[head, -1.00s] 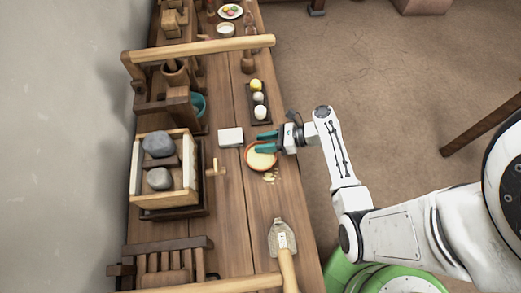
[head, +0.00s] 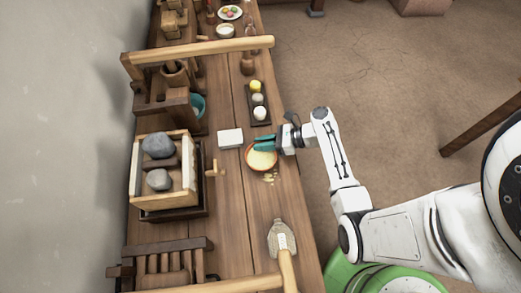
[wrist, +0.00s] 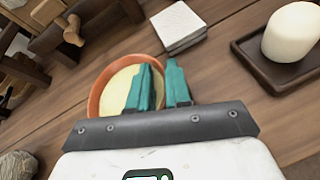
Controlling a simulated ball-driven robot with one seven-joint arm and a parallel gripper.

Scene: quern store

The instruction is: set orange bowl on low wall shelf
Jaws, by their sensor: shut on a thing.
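I cannot make out a low wall shelf in these frames.
A white block (head: 230,138) lies left of the bowl. A dark tray (head: 267,120) with several round pieces stands behind it. A wooden frame box with grey stones (head: 192,180) stands near the wall.

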